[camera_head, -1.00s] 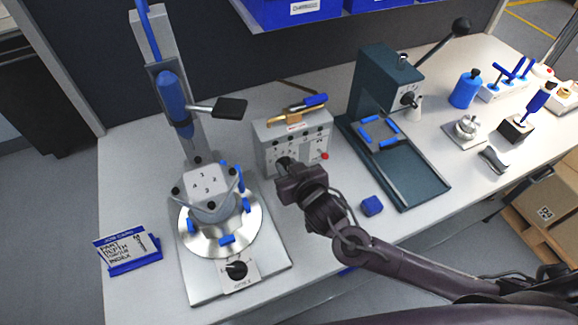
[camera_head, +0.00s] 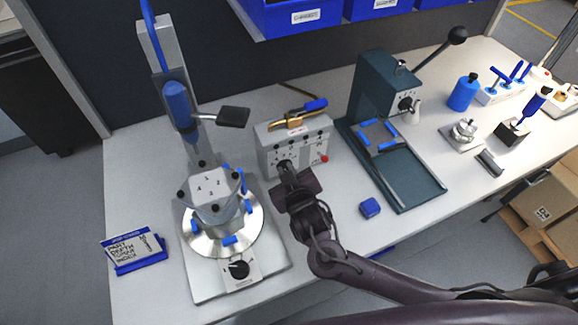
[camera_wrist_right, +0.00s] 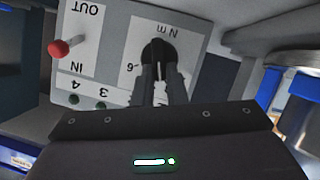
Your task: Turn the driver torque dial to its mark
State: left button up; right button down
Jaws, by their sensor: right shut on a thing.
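The torque dial is a black knob under an "N m" label on the front of a grey box. In the right wrist view the dial (camera_wrist_right: 157,50) sits between the fingertips of my right gripper (camera_wrist_right: 160,78), which is shut on it. In the head view my right gripper (camera_head: 286,168) reaches the left part of the front of the grey box (camera_head: 268,146) and mostly hides the dial. A "6" shows beside the dial in the wrist view; the other scale marks are hidden or too small to read. My left gripper is not in view.
Left of the box stands a fixture with a round plate (camera_head: 203,246) and a black knob (camera_head: 239,269). A green press (camera_head: 372,85) stands to the right. A blue block (camera_head: 370,207) lies in front. A job card (camera_head: 133,249) stands at the left, its text hard to read.

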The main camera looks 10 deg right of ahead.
jog(key=n+p, duration=0.1)
jog(key=n+h+p, duration=0.1)
jog(key=shift+a+n+t+h, duration=0.3)
jog(key=shift+a, duration=0.05)
jog(key=shift+a+f+n+h+p, duration=0.15)
jog(key=shift+f+n+h+p, duration=0.1)
jog(key=shift+n+h+p, duration=0.45)
jog(key=shift+a+f+n+t, duration=0.15)
jog(key=shift+n+t, duration=0.35)
jog(key=shift+n, duration=0.3)
jog(key=c, duration=1.5)
grip_release()
jog(key=shift+f, duration=0.1)
jog(key=shift+o, duration=0.2)
jog(key=b+v, duration=0.1)
jog(key=v, duration=0.6)
jog(key=shift+s, duration=0.4)
